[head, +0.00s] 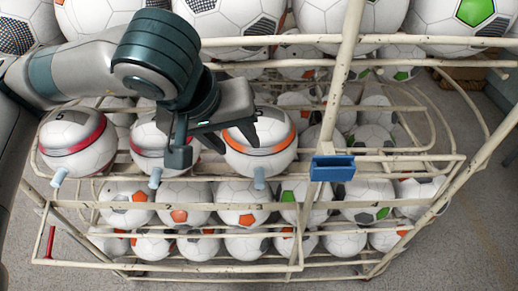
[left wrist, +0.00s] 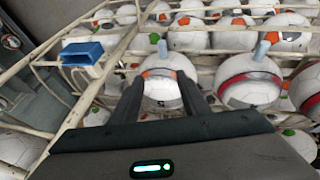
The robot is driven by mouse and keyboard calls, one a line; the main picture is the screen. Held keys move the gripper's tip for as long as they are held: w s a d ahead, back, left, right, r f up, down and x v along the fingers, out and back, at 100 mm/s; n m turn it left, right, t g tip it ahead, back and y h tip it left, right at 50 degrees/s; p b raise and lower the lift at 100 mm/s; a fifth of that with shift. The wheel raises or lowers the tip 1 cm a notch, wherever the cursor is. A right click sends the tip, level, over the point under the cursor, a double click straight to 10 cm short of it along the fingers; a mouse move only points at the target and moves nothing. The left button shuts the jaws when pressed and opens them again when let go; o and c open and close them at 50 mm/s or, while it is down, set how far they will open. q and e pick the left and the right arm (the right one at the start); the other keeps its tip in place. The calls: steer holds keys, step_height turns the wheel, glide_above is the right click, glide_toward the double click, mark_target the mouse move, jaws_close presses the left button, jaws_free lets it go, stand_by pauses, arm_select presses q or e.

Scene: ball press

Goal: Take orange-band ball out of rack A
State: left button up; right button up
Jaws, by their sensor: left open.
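The orange-band ball (head: 262,160) is white with an orange band near its top. It sits at the right end of a row in the white wire rack (head: 410,159), behind a small blue peg. My left gripper (head: 222,140) is open over its upper left side in the head view, covering part of it. In the left wrist view, the orange-band ball (left wrist: 162,92) appears between the two open fingers of the left gripper (left wrist: 160,80); whether they touch it I cannot tell. My right gripper is not in view.
Two red-band balls (head: 72,142) (head: 165,150) sit to the left in the same row. A blue block (head: 332,168) is fixed on the rack to the right. A rack post rises beside it. Several balls fill the shelves above and below. Grey floor lies to the right.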

arm_select(q)
step_height(320, 180, down, 2)
steer(key=shift+f+b, duration=0.15)
steer(key=shift+b, duration=0.5)
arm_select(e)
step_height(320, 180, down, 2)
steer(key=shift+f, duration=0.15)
arm_select(q)
glide_above(258, 175)
steer(key=s+a, duration=0.1)
steer(key=s, duration=0.2)
step_height(258, 175, down, 11)
steer(key=shift+w+a+b, duration=0.15)
steer(key=shift+w+b, duration=0.05)
steer(key=shift+b, duration=0.2)
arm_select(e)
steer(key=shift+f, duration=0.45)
arm_select(q)
steer(key=shift+w+f+p, duration=0.2)
steer(key=shift+f+p, duration=0.15)
steer(key=shift+f, duration=0.2)
steer(key=shift+x, duration=2)
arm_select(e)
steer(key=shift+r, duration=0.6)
